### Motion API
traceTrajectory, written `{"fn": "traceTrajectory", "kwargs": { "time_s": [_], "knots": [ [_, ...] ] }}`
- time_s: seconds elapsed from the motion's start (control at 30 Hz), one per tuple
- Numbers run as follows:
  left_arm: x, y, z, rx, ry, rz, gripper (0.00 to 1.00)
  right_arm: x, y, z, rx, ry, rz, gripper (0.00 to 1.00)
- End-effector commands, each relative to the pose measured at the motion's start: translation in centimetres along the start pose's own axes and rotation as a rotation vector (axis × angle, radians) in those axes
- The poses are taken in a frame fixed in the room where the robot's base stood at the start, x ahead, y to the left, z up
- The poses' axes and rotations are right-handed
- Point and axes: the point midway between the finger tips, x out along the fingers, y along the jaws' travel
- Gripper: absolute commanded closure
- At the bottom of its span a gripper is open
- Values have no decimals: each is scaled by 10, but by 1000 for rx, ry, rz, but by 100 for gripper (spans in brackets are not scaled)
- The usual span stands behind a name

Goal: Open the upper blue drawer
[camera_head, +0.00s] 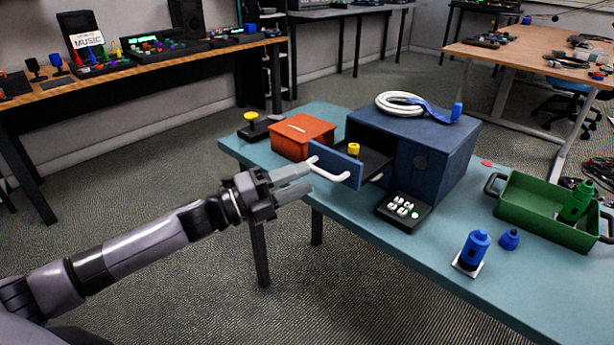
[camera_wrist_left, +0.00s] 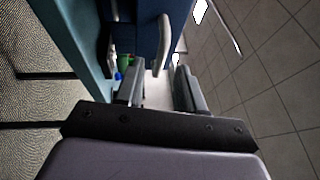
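The blue cabinet (camera_head: 437,165) stands on the teal table. Its upper blue drawer (camera_head: 341,164) is pulled out, with its dark interior showing behind the front panel. A curved white handle (camera_head: 330,172) is on that front. My left gripper (camera_head: 309,178) is just left of the handle, its fingers apart and pointing at it. In the left wrist view the two fingers (camera_wrist_left: 158,88) are spread, and a white handle (camera_wrist_left: 164,42) shows beyond them. Something pale shows between the fingers; I cannot tell what it is. The right gripper is not in view.
An orange-red box (camera_head: 303,136) stands left of the drawer. A yellow-topped item (camera_head: 353,150) shows at the drawer. A coiled white cable (camera_head: 400,104) lies on the cabinet. A black keypad (camera_head: 403,211), blue connector (camera_head: 472,250) and green tray (camera_head: 540,220) are to the right.

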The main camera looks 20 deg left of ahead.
Motion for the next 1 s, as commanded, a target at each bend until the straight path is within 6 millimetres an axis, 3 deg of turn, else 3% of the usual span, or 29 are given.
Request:
{"fn": "traceTrajectory", "kwargs": {
  "time_s": [0.2,0.4,1.0],
  "knots": [
    [-28,1,0,-2,-2,2,62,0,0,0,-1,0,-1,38],
    [-42,1,0,-1,0,1,62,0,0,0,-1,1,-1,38],
    [-45,0,0,-1,-1,0,62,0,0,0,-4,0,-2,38]
  ]
}}
